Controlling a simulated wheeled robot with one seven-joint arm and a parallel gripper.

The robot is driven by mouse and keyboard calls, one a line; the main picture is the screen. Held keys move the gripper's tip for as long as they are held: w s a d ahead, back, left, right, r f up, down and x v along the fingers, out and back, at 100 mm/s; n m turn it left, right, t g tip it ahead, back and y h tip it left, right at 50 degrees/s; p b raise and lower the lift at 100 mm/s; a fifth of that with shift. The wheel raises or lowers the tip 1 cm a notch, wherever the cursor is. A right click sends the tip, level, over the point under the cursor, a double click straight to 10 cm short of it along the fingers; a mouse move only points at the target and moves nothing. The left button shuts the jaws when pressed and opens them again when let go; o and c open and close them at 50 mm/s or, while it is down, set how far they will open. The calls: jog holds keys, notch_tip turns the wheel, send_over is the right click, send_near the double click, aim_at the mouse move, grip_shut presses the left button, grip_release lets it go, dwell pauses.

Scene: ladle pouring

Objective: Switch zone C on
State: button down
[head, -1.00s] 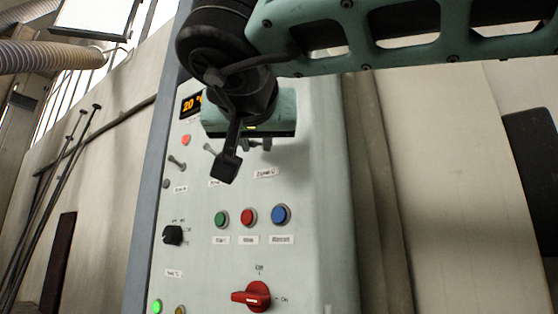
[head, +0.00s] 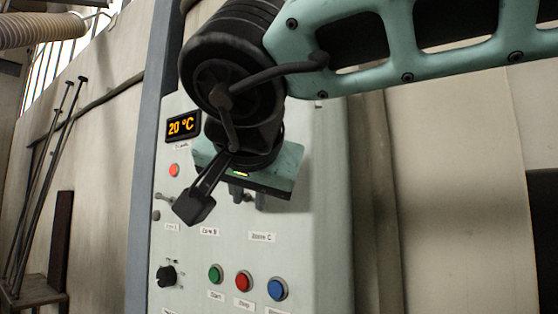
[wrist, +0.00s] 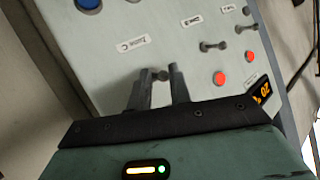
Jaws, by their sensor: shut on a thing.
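The zone C switch (wrist: 162,76) is a small grey toggle on the pale panel, beside the "Zone C" label (wrist: 131,43). In the wrist view my gripper (wrist: 160,76) has its two fingers closed around it. The fingers hide much of the lever, so I cannot tell its exact tilt. In the head view my gripper (head: 246,196) is at the panel, above the Zone C label (head: 262,237), and its body hides the switch.
The zone B toggle (wrist: 212,45) and zone A toggle (wrist: 246,28) stand beside it, with two red lamps (wrist: 220,78) near them. A display (head: 183,126) reads 20 °C. Green (head: 216,273), red (head: 244,281) and blue (head: 277,289) buttons and a black knob (head: 166,276) sit lower.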

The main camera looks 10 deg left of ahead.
jog(key=shift+r+g+p, duration=0.4)
jog(key=shift+g+p, duration=0.1)
jog(key=shift+p, duration=0.9)
jog(key=shift+f+m, duration=0.15)
jog(key=shift+m, duration=0.15)
jog(key=c, duration=1.6)
grip_release()
jog(key=b+v, duration=0.4)
jog(key=v, duration=1.3)
jog(key=shift+d+r, duration=0.2)
jog(key=shift+r, duration=0.05)
